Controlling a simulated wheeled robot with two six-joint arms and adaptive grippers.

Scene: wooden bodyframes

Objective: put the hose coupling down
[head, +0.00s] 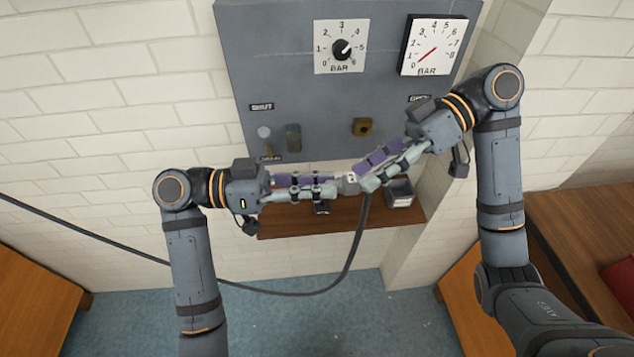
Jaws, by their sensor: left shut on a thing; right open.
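The hose coupling (351,178) is a small pale grey piece at the centre, held above the wooden shelf and mostly hidden by fingers. My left gripper (334,187) comes in level from the left and is shut on it. My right gripper (362,178) comes down from the upper right. It is open, with its fingertips right at the coupling; whether they touch it I cannot tell. The black hose (357,237) hangs from beside the coupling, curves down and runs off to the left.
A wooden shelf (330,227) lies below the grippers, with a small grey bin (399,194) at its right. Behind stands a grey panel (290,75) with a knob dial (340,47), a gauge (433,46) and a brass fitting (362,127). Wooden furniture (570,235) stands at right.

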